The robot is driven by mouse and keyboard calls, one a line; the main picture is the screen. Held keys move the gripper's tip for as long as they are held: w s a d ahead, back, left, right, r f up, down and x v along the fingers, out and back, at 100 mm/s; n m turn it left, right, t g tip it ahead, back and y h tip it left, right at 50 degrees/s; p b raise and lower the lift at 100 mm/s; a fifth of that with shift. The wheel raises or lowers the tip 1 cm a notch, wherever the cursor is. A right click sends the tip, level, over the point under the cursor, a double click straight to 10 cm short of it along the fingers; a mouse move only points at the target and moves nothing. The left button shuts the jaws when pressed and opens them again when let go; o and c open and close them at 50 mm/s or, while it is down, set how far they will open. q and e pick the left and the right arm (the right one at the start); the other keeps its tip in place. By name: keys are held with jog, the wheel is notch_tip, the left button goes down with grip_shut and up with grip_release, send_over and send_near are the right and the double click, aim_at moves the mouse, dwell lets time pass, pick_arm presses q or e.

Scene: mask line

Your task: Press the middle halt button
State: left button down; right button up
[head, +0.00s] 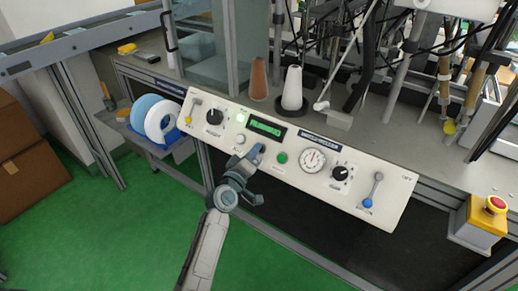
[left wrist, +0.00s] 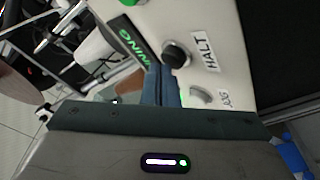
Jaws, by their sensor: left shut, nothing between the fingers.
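The slanted white control panel (head: 325,188) crosses the middle of the head view. In the left wrist view a dark round button (left wrist: 177,54) sits beside the HALT label (left wrist: 211,51). My left gripper (head: 258,152) is over the panel just below the green-lit display (head: 265,127), and hides that button in the head view. In the left wrist view its shut, empty fingers (left wrist: 160,84) end close to the dark button; I cannot tell whether they touch it. My right gripper is not in view.
A pale button (head: 240,139) lies left of my gripper and a green button (head: 282,158) right of it. A gauge (head: 312,160), black knobs and a blue-tipped lever (head: 368,203) share the panel. A red mushroom button (head: 495,204) stands on a yellow box at right.

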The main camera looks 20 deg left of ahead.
pick_arm(q)
jog(key=shift+w+f, duration=0.15)
jog(key=shift+w, duration=0.05)
dwell(0.3)
dwell(0.3)
jog(key=shift+s+a+r+p, duration=0.15)
jog(key=shift+s+r+p, duration=0.2)
jog(key=shift+s+r, duration=0.2)
jog(key=s+r+p, duration=0.1)
jog(key=s, duration=0.1)
jog(key=s+a+r+p, duration=0.1)
jog(key=r+p, duration=0.1)
jog(key=shift+s+a, duration=0.15)
jog(key=shift+s, duration=0.2)
dwell(0.7)
